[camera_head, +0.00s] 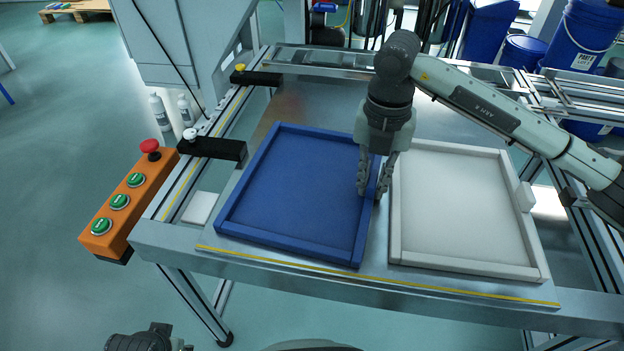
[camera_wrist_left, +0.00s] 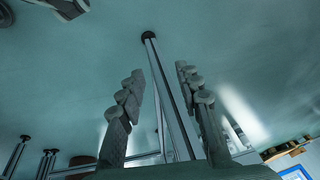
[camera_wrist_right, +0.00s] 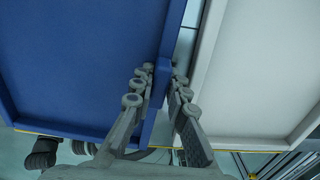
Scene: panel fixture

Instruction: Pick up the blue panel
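The blue panel (camera_head: 295,190), a shallow tray-like piece with a raised rim, lies flat on the metal table. It fills the left of the right wrist view (camera_wrist_right: 75,60). My right gripper (camera_head: 372,190) points down at its right rim, one finger on each side. In the right wrist view the fingers (camera_wrist_right: 162,82) are closed in on that rim, with the blue edge between them. My left gripper (camera_wrist_left: 160,75) is open and empty, with only floor and table legs beyond it. A dark part of my left arm (camera_head: 140,342) shows at the bottom of the head view.
A white panel (camera_head: 462,210) lies close to the right of the blue one, leaving a narrow gap. Black clamps (camera_head: 212,149) stand at the left rail. An orange button box (camera_head: 128,205) hangs at the table's left side. Blue buckets stand behind at right.

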